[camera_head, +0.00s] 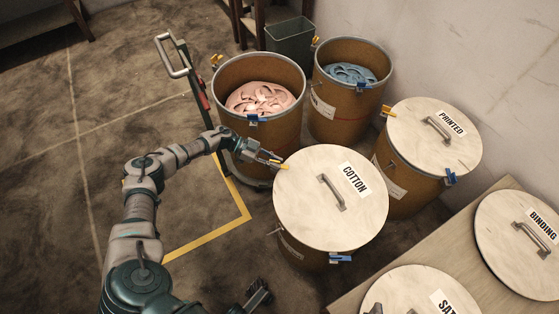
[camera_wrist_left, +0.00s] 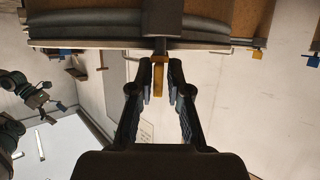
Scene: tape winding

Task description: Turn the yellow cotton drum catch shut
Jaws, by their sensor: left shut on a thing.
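The cotton drum (camera_head: 295,250) stands in the middle with its pale round lid (camera_head: 310,215) on, marked COTTON. Its yellow catch (camera_head: 279,165) is at the upper left rim, partly hidden by my left gripper (camera_head: 271,160). In the left wrist view the yellow catch (camera_wrist_left: 158,76) sits between the two dark fingers of my left gripper (camera_wrist_left: 160,72), which is shut on it. A blue catch (camera_head: 340,259) is on the near rim of the same drum. A dark gripper, seemingly my right one (camera_head: 259,294), shows at the bottom edge, apart from the drum; its jaws are unclear.
An open drum of pink material (camera_head: 262,98) and one of blue material (camera_head: 350,74) stand behind. The lidded PRINTED drum (camera_head: 405,185) is to the right. A table (camera_head: 420,245) with two more lids is at the lower right. A handcart (camera_head: 190,75) stands behind my left arm.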

